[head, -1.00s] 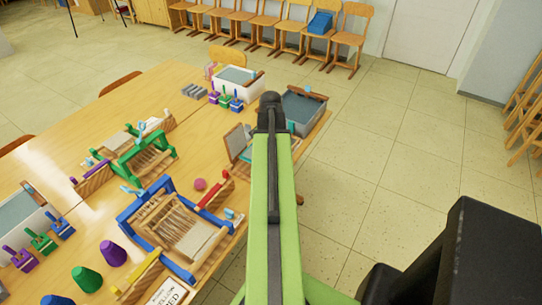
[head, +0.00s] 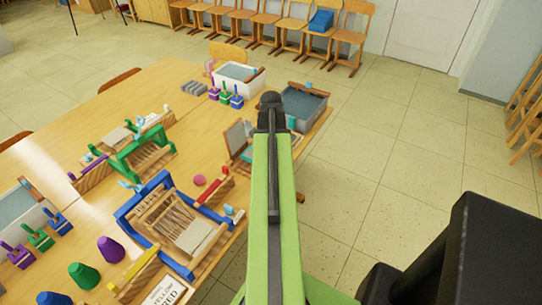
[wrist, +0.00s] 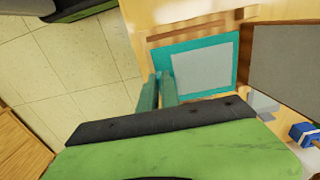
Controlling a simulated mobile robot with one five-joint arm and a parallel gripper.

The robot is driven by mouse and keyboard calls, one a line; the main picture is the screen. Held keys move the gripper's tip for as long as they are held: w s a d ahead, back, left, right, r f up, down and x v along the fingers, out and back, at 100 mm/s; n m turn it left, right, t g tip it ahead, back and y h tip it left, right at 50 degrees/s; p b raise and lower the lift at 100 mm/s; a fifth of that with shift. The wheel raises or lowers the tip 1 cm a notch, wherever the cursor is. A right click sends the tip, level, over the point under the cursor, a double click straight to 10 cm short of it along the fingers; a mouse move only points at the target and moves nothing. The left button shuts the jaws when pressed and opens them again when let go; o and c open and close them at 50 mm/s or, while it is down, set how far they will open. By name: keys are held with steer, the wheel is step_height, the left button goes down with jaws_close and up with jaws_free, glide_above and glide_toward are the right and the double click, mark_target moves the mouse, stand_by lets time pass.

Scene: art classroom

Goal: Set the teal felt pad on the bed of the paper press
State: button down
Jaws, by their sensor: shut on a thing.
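The teal felt pad (wrist: 158,55) shows in the wrist view as a flat teal rectangle with a paler grey rectangle on its face. My gripper (wrist: 159,80) is shut at the pad's left edge there. The paper press appears to be the wooden-edged piece around and under the pad, with a grey panel (wrist: 285,58) beside it. In the head view this panel (head: 236,137) stands tilted left of my arm, with a teal strip (head: 246,155) at its foot. My arm hides much of the press. I cannot tell whether the pad rests fully on the bed.
A grey vat (head: 304,104) stands just beyond my gripper, near the table's right edge. A blue frame (head: 130,212) and a green frame (head: 138,160) stand on the table (head: 95,120) to the left. Open floor (head: 385,165) lies to the right.

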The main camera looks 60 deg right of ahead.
stand_by(0.4)
steer(key=shift+f+b, duration=0.65)
stand_by(0.4)
steer(key=shift+f+b, duration=0.75)
steer(key=shift+f+b, duration=0.65)
stand_by(0.4)
stand_by(0.3)
steer(key=c, duration=1.5)
jaws_free()
steer(key=shift+r, duration=0.1)
